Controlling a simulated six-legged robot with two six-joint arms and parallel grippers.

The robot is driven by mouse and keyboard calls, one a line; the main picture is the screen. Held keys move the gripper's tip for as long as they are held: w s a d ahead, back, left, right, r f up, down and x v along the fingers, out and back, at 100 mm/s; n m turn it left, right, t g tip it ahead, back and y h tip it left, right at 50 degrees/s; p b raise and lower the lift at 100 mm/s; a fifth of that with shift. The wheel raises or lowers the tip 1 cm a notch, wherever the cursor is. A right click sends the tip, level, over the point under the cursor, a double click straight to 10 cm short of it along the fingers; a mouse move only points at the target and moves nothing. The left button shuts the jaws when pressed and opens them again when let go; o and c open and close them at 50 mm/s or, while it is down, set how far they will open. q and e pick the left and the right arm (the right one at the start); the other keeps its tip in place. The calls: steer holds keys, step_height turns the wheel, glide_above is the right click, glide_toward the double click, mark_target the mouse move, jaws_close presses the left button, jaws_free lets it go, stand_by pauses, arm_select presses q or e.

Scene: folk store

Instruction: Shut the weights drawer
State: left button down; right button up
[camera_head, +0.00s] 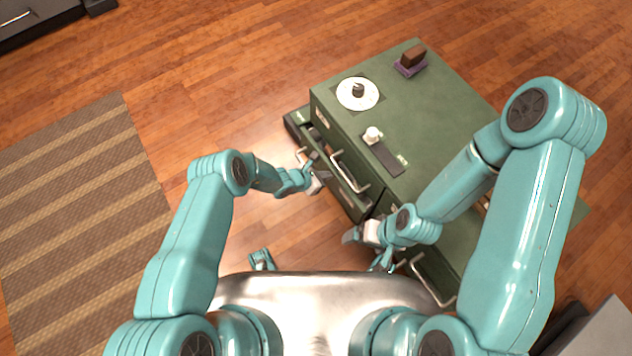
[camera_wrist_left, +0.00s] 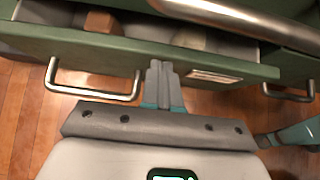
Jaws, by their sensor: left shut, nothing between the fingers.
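A green drawer is pulled out part way from the left side of the green cabinet (camera_head: 430,125). Its front panel (camera_wrist_left: 62,44) and bar handle (camera_wrist_left: 95,92) show in the left wrist view, with a brown block (camera_wrist_left: 103,20) and a pale item inside. Its label (camera_wrist_left: 215,76) is too small to read, so I cannot tell that it is the weights drawer. My left gripper (camera_head: 321,179) is shut and empty at the drawer front; in the wrist view its fingertips (camera_wrist_left: 160,68) overlap the front beside the handle. My right gripper (camera_head: 360,234) is by the cabinet's near side, its jaws unclear.
Another metal handle (camera_wrist_left: 240,20) juts out above the drawer. A white disc with a dark knob (camera_head: 358,93), a small white object (camera_head: 372,134) and a brown block on a purple base (camera_head: 411,60) stand on the cabinet. Floor left of it is open, with a striped rug (camera_head: 80,200).

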arm_select(q)
steer(key=shift+w+d, duration=0.1)
steer(key=shift+d, duration=0.05)
